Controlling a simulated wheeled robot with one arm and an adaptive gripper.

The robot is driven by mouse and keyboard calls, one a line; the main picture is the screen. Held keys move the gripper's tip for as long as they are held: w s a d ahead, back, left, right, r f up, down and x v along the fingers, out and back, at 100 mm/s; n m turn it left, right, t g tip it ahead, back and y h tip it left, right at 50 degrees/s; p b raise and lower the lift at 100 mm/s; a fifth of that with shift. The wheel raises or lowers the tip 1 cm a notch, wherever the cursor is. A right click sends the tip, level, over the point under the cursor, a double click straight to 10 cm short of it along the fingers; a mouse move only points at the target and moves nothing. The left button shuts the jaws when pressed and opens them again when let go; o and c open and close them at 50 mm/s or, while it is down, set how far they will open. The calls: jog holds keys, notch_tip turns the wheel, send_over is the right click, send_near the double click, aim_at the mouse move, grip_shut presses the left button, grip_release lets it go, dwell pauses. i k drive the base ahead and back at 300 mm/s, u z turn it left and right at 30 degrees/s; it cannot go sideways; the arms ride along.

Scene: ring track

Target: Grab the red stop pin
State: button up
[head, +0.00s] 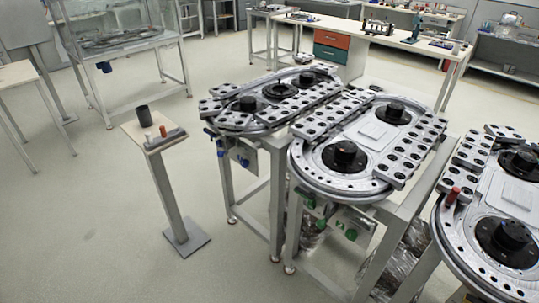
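A small red pin (453,195) stands upright at the left edge of the right-hand ring track (463,228), near its row of metal blocks. A second small reddish-orange peg (163,131) stands on a small pedestal stand (150,143) at left, beside a dark cylinder (144,115) and a grey block (168,140). I cannot tell from this view which of the two is the stop pin. My gripper is not in view.
Two more ring tracks, one in the middle (327,186) and one behind it (240,121), stand on metal frames. A glass-sided tank (125,75) stands at back left, and a long bench (400,42) at the back. The floor around the pedestal is clear.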

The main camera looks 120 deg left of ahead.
aim_at(456, 191)
jog(key=u, duration=0.8)
jog(key=k, duration=0.5)
jog(key=u, duration=2.75)
